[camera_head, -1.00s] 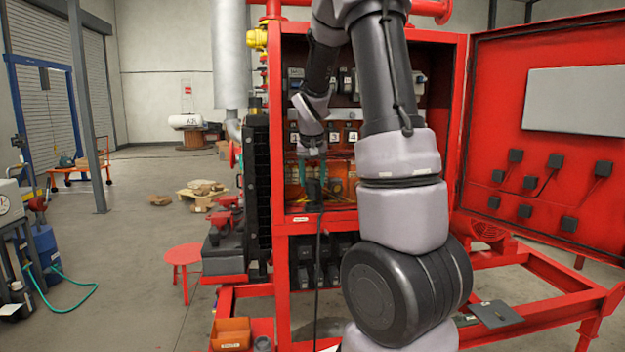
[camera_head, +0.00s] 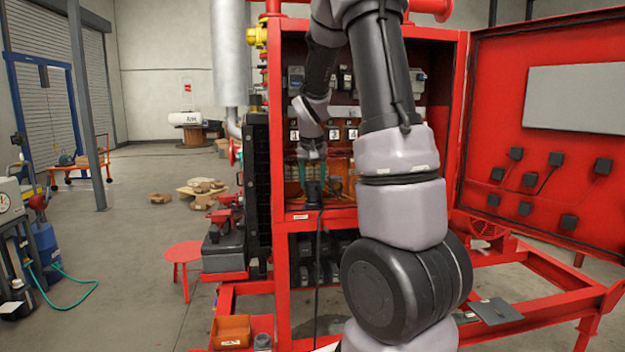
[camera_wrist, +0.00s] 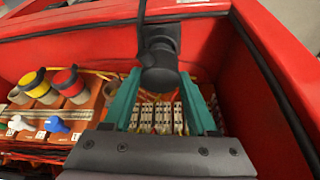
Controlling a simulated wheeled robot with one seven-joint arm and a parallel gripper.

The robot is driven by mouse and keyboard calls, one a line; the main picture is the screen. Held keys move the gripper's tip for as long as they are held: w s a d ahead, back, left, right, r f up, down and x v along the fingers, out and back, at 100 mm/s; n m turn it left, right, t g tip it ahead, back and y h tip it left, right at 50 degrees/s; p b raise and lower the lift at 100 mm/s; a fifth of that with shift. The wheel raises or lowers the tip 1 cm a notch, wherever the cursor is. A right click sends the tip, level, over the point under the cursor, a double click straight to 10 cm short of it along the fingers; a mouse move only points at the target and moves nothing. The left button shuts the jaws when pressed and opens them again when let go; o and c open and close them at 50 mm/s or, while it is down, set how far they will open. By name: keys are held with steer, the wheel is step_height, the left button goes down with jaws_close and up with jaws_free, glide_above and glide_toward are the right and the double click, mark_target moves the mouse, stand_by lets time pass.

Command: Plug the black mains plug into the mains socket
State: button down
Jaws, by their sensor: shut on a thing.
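The black mains plug (camera_wrist: 160,75) is between the two teal fingers of my gripper (camera_wrist: 160,88) in the wrist view. The fingers are shut on its sides. In the head view my gripper (camera_head: 313,160) points down inside the red cabinet, with the dark plug (camera_head: 313,194) below it near the cabinet's front lip. A black cable (camera_head: 318,240) hangs from there down the front. I cannot make out the mains socket in either view, nor whether the plug touches anything.
The red cabinet (camera_head: 340,215) has close walls and a front lip around my gripper. Yellow and red round knobs (camera_wrist: 66,80), small levers (camera_wrist: 56,124) and a terminal strip (camera_wrist: 155,118) lie inside. The open red door (camera_head: 560,150) stands at the right.

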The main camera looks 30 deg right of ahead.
steer(key=shift+f, duration=1.1)
steer(key=shift+c, duration=0.6)
jaws_free()
steer(key=v, duration=1)
steer(key=shift+s+r, duration=0.15)
steer(key=shift+r, duration=0.25)
